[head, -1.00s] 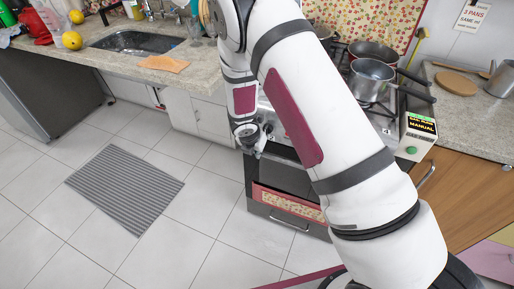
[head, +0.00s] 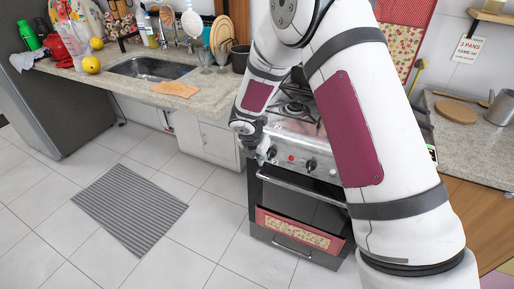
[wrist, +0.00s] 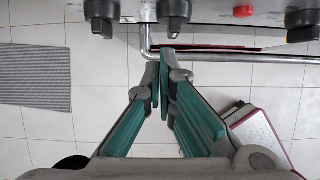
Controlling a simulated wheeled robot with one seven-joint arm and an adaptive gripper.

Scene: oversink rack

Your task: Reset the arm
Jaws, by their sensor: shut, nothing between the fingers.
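My arm is folded in front of the stove (head: 290,125) in the head view. My gripper (wrist: 162,85) shows in the wrist view with its two green-padded fingers together at the tips and nothing between them. It points toward the stove front, just short of the oven handle (wrist: 235,57) and below the knobs (wrist: 174,14) in that picture. In the head view the fingertips are too small to make out clearly, and my arm hides much of the stovetop.
A grey striped mat (head: 130,210) lies on the tiled floor at left. The counter holds a sink (head: 150,68), an orange cloth (head: 175,89) and yellow fruit (head: 91,65). A right counter carries a round wooden board (head: 456,112) and a metal pot (head: 500,107). Open floor lies before the stove.

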